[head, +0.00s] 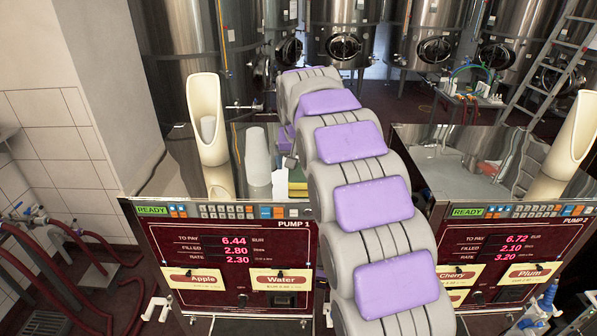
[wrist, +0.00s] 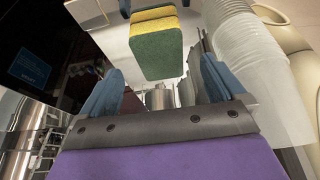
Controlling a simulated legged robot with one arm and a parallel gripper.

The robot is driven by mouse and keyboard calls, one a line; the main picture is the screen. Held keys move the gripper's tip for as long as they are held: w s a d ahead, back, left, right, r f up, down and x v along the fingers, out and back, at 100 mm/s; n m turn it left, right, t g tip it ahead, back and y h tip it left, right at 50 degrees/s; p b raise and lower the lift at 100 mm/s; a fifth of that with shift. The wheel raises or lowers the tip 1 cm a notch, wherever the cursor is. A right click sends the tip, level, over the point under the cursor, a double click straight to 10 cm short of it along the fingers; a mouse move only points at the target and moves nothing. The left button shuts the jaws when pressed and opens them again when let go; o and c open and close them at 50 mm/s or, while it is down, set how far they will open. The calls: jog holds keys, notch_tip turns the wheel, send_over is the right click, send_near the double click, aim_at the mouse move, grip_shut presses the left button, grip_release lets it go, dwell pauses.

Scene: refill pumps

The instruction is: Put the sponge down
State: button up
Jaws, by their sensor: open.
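The sponge (wrist: 156,50), green with a yellow layer, shows at the top middle of the wrist view. In the head view the sponge (head: 297,183) is a small yellow and green block on the steel top of pump 1, beside a stack of white cups. In the head view my purple-padded arm hides part of the gripper and of the area behind the sponge.
The white cup stack (head: 258,160) stands just left of the sponge; the cups (wrist: 240,60) are close to my gripper in the wrist view. A cream dispenser (head: 207,125) stands further left on pump 1. Pump 2 (head: 520,255) is to the right. Steel tanks (head: 345,30) line the back.

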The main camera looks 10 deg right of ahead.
jog(key=d+v, duration=0.1)
jog(key=v, duration=0.5)
jog(key=s+f+g, duration=0.2)
jog(key=s+f, duration=0.3)
jog(key=s, duration=1.1)
jog(key=s+f+n+g, duration=0.1)
jog(key=s+f, duration=0.5)
jog(key=s, duration=1)
jog(key=s+f+n+g+y, duration=0.1)
jog(key=s+f+g, duration=0.2)
jog(key=s, duration=1.3)
notch_tip(320, 180, down, 2)
jog(key=shift+f, duration=0.2)
jog(key=shift+f+b, duration=0.1)
jog(key=shift+b, duration=0.2)
notch_tip(320, 180, down, 17)
jog(key=b, duration=1.7)
jog(key=shift+o, duration=0.2)
